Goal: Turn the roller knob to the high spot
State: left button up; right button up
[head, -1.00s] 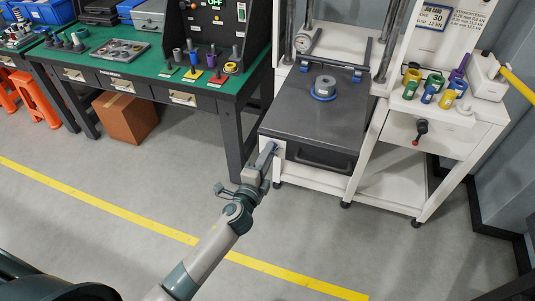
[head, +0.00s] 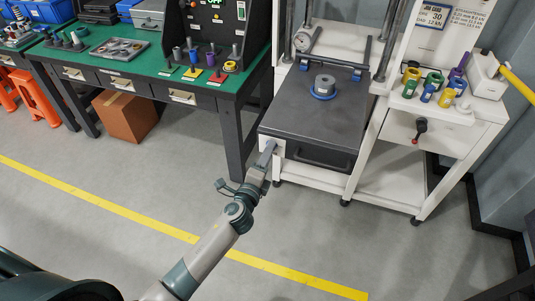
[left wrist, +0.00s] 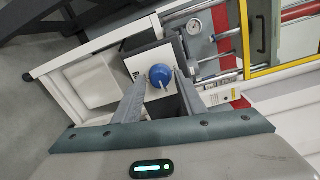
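The roller knob (left wrist: 161,76) is a round blue knob with a small white mark at its lower edge. In the left wrist view it sits on a white panel with black lettering, partly readable. My left gripper (left wrist: 161,78) is open, with one finger on each side of the knob. Whether the fingers touch it I cannot tell. In the head view my left gripper (head: 270,150) is at the front left corner of the press cabinet, and the knob is mostly hidden there. My right gripper is not in view.
The grey press drawer (head: 318,104) carries a round weight (head: 325,86) on a blue ring. A white side stand (head: 443,130) with colored cylinders is at right. A green workbench (head: 120,58) stands at left. The floor in front is open, with a yellow line (head: 115,208).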

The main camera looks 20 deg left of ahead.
pick_arm(q)
jog(key=shift+s, duration=0.1)
dwell(0.3)
jog(key=s+b, duration=0.4)
jog(key=s, duration=1.3)
jog(key=shift+a+r, duration=0.3)
